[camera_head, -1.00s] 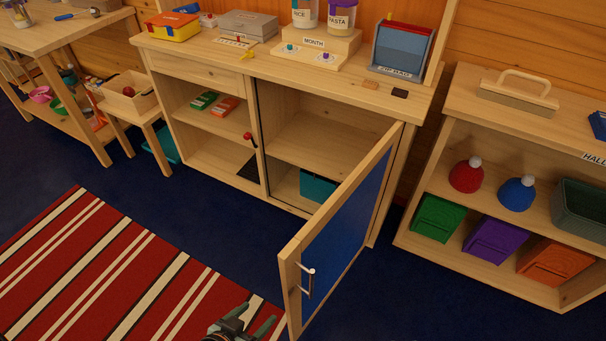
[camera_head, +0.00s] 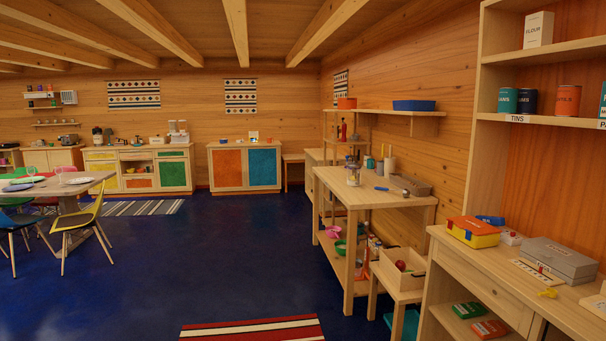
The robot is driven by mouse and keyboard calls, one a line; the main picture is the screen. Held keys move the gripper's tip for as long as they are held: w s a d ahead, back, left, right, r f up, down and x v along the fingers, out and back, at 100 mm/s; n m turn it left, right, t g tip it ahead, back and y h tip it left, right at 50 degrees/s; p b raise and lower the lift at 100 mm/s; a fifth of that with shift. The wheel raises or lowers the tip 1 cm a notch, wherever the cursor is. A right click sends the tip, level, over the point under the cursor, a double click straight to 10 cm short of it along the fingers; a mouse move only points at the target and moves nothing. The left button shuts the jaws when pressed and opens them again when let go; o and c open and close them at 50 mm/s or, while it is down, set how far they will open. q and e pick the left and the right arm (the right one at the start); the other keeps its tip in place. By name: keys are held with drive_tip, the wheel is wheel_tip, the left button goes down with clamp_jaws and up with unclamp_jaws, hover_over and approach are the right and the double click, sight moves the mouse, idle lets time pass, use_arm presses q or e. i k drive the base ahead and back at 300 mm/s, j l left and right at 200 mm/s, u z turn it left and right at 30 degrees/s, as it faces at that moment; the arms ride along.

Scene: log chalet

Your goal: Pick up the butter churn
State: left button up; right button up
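I cannot make out a butter churn with certainty. A small jar-like item with a metal top (camera_head: 353,173) stands upright on the workbench (camera_head: 388,198) right of centre. It is too small to tell what it is. Neither of my grippers is in view.
A wooden stool with an open box (camera_head: 403,276) stands in front of the workbench. A cabinet (camera_head: 486,285) with a toolbox (camera_head: 473,232) is at the right. A table (camera_head: 58,186) and chairs are at the left.

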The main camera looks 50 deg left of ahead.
sight(354, 170)
drive_tip(key=u, duration=1.3)
drive_tip(key=i+j+u, duration=0.2)
drive_tip(key=i, duration=0.15)
drive_tip(key=i+u, duration=0.25)
drive_tip(key=i, duration=0.15)
drive_tip(key=i+u, duration=0.15)
drive_tip(key=i, duration=4)
drive_tip(key=i+z, duration=0.2)
drive_tip(key=i, duration=0.45)
drive_tip(key=i+j+z, duration=0.2)
drive_tip(key=i, duration=0.4)
drive_tip(key=i+j+z, duration=0.2)
drive_tip(key=i+z, duration=0.15)
drive_tip(key=z, duration=0.15)
drive_tip(key=i+j+z, duration=0.35)
drive_tip(key=z, duration=0.15)
